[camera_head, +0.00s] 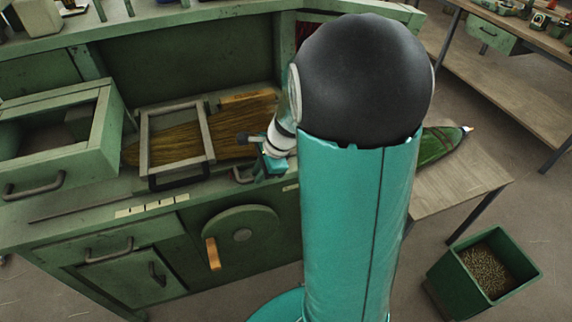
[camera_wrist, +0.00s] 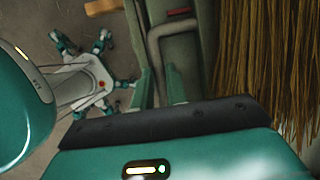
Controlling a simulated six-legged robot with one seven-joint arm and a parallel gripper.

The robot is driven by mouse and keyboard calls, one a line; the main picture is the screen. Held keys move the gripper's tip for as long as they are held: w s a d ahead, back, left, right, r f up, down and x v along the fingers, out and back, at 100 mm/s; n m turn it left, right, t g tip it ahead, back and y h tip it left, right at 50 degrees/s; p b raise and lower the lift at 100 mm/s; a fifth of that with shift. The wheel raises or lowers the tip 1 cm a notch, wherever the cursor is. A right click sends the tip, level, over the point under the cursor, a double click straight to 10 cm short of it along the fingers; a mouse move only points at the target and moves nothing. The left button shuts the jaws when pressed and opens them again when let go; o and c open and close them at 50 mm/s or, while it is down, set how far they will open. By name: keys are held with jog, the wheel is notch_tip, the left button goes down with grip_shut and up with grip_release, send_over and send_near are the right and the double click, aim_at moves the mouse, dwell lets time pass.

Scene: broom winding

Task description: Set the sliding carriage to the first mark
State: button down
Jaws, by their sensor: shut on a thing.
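My gripper (camera_head: 262,166) is at the front right of the green bench top, partly hidden behind my arm. In the wrist view its two green fingers (camera_wrist: 159,88) are closed about a grey bent handle (camera_wrist: 158,48). The handle (camera_head: 240,176) also shows in the head view, just left of the gripper. It appears to belong to the sliding carriage, whose body I cannot make out clearly. A row of pale mark plates (camera_head: 151,206) lies on the bench's front edge, well left of the gripper. A red patch (camera_wrist: 179,12) shows beside the handle.
A rectangular frame (camera_head: 206,132) with a dark front bar stands over broom straw (camera_head: 235,113), left of my gripper. An open green drawer box (camera_head: 108,120) is at the left. A round wheel (camera_head: 243,237) with a wooden knob is on the bench front. A green bin (camera_head: 462,286) stands right.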

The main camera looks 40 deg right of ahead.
jog(key=w+a, duration=0.1)
jog(key=a, duration=0.4)
jog(key=w+a, duration=0.2)
jog(key=a, duration=0.3)
jog(key=w+a, duration=0.1)
jog(key=a, duration=0.4)
jog(key=shift+w+a, duration=0.2)
jog(key=shift+a, duration=0.05)
jog(key=c, duration=1.5)
grip_release()
jog(key=shift+o, duration=0.5)
jog(key=v, duration=1.3)
jog(key=shift+r, duration=0.35)
jog(key=shift+s+d, duration=0.1)
